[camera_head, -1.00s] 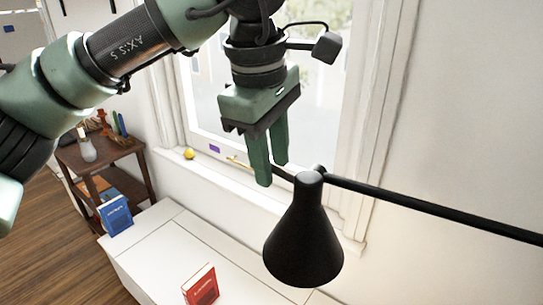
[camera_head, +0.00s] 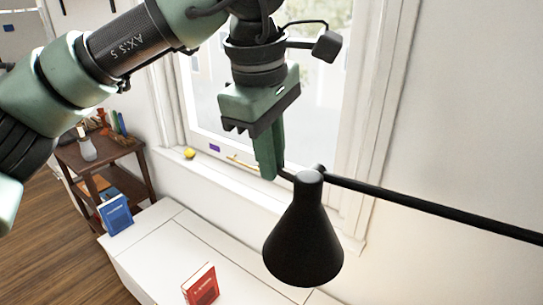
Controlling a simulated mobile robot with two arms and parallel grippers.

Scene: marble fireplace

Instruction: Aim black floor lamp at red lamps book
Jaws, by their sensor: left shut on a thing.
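The black floor lamp's cone-shaped head (camera_head: 303,243) hangs at the lower middle, opening downward. Its thin black arm (camera_head: 430,207) runs off to the right edge. My left gripper (camera_head: 270,175) comes down from above, its fingers closed together on the short lamp handle (camera_head: 286,175) beside the top of the head. The red book (camera_head: 201,286) stands upright on the white cabinet, left of and below the lamp head. My right gripper is not in view.
The white cabinet (camera_head: 175,250) lies under the lamp. A blue book (camera_head: 116,214) stands at its far left end. A brown wooden shelf (camera_head: 128,148) holds bottles and tools. The window sill (camera_head: 215,172) carries a yellow ball (camera_head: 189,153) and small items.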

